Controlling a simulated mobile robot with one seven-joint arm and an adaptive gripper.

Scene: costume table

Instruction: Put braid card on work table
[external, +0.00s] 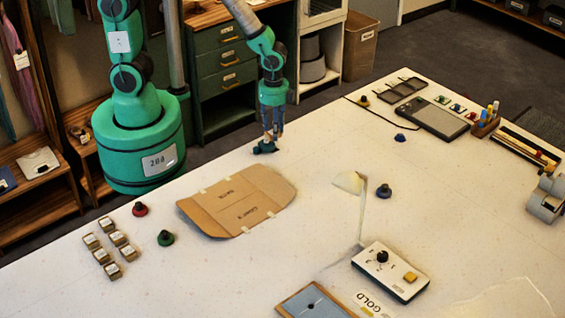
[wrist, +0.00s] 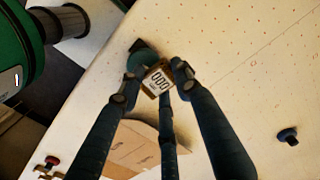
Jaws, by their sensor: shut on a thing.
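My gripper (external: 270,138) points down over the far edge of the white work table (external: 325,165), with its fingertips close to the top. In the wrist view my gripper (wrist: 160,75) is shut on a small tan-edged piece with a white face and dark loop marks, which I take to be the braid card (wrist: 157,80). The card sits tilted between the fingertips. In the external view the fingers hide it. A dark teal thing (external: 265,147) shows at the fingertips. I cannot tell whether the card touches the table.
A cardboard pattern (external: 240,200) lies near my gripper. Red (external: 140,209), green (external: 166,238) and dark (external: 384,191) knobs stand on the table. Several small labelled boxes (external: 118,238) are at the left. A control box (external: 390,270) stands in front. The table between has free room.

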